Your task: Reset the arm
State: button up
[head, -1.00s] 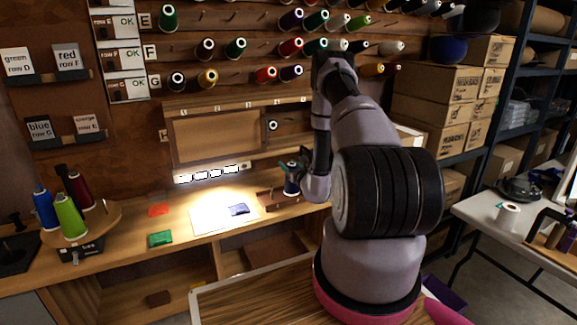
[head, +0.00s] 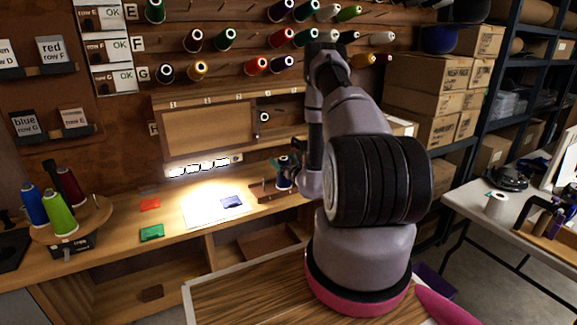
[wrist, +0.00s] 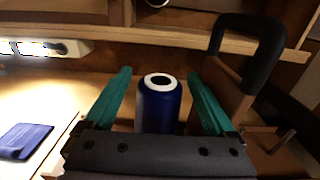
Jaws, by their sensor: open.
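My gripper (wrist: 159,74) is open, with its two teal fingers on either side of a dark blue spool (wrist: 158,110) with a white top ring. Small gaps show between the fingers and the spool in the wrist view. The spool stands upright. In the head view my gripper (head: 284,164) is low over the right part of the lit bench, at the same spool (head: 284,181). My arm reaches down to it from the right, and the spool is partly hidden there by the gripper.
The thread wall with rows of spools on pegs rises behind the bench. A wooden holder (head: 265,190) with a dark handle (wrist: 252,50) is close to my gripper. A blue packet (head: 232,202) lies left. A round spool stand (head: 92,216) is at far left, boxes (head: 430,72) at right.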

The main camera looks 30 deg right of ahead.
jog(key=s, duration=0.8)
jog(key=shift+s+d, duration=0.15)
jog(key=shift+s, duration=0.05)
jog(key=s+a+r+n+g+y, duration=0.1)
jog(key=a+r+n+g+y, duration=0.2)
jog(key=a+r+n+y, duration=0.6)
jog(key=a+r+n+g+y, duration=0.45)
jog(key=a+r, duration=0.55)
jog(key=r, duration=0.5)
jog(key=s+a+r+n+g+h, duration=0.1)
jog(key=s+a+r+n+g, duration=0.25)
jog(key=s, duration=0.35)
jog(key=s+a+r+n+g+h, duration=0.2)
jog(key=s+r+n+g, duration=0.1)
jog(key=s+n, duration=0.3)
jog(key=s+a+r+n+g+h, duration=0.1)
jog(key=s+a+r+n+g, duration=0.25)
jog(key=s, duration=0.35)
jog(key=s+d+r+n+t+h, duration=0.5)
jog(key=s+d+r+t+h, duration=0.1)
jog(key=s+d+r+h, duration=0.1)
jog(key=shift+s+d+r+t+h, duration=0.15)
jog(key=shift+s+d+t+h, duration=0.3)
jog(key=shift+d, duration=0.8)
